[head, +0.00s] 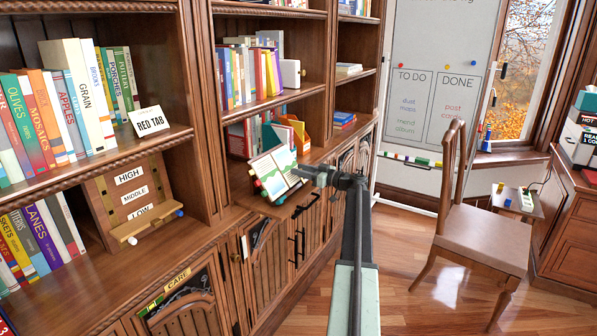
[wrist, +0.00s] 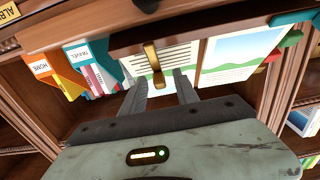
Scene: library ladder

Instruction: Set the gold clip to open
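The gold clip (wrist: 154,64) is a narrow gold strip in the wrist view. It runs from the dark ledge over the lined page of an open book (wrist: 222,58), near the page's edge. The book also shows on its stand in the head view (head: 272,172); I cannot make out the clip there. My gripper (wrist: 161,80) has its two fingers spread apart, with the clip's end near the gap between the fingertips. I cannot tell whether they touch it. In the head view my gripper (head: 312,173) is just right of the book.
Coloured tabs (wrist: 289,40) stick out at the book's edge. A cabinet with black handles (head: 300,240) lies below. A chair (head: 480,235) stands at the right; the wood floor between is clear.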

